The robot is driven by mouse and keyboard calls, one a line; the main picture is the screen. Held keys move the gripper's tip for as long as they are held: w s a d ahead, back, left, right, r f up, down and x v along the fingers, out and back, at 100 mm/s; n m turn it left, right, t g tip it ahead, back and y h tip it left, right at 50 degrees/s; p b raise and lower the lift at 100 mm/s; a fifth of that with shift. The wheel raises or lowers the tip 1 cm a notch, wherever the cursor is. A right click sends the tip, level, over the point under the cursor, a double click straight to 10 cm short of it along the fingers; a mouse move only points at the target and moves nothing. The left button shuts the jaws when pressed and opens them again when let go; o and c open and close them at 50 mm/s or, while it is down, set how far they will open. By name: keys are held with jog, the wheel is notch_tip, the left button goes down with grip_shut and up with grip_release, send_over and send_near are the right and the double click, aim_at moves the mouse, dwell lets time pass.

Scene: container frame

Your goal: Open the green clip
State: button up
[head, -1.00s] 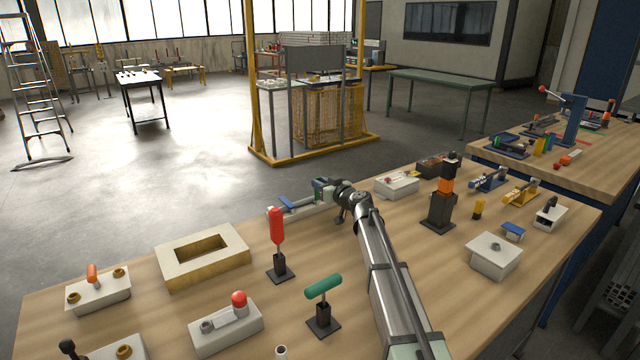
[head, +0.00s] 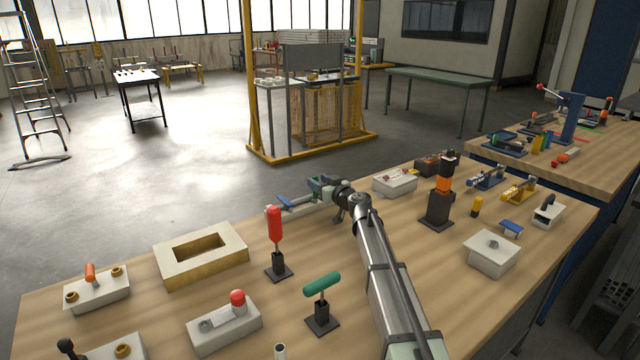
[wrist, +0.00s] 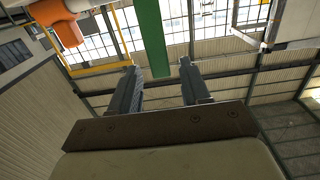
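My gripper (head: 320,187) is at the far edge of the workbench in the head view, small and partly merged with the fixture behind it. In the wrist view the two dark fingers of my gripper (wrist: 157,66) stand apart with a clear gap. A flat green bar (wrist: 149,35), which looks like the green clip, hangs down from the top edge of that view. Its lower end lies near the left fingertip, toward the gap. I cannot tell whether it touches a finger. The clip cannot be picked out clearly in the head view.
A blue-handled fixture (head: 290,203) is left of my gripper. A red upright handle (head: 275,224), a green T-handle (head: 322,284) and a pale block with a slot (head: 201,254) stand nearer. In the wrist view an orange part (wrist: 65,28) is upper left and a pale part (wrist: 297,22) upper right.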

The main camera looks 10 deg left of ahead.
jog(key=v, duration=1.3)
jog(key=shift+s+d, duration=0.3)
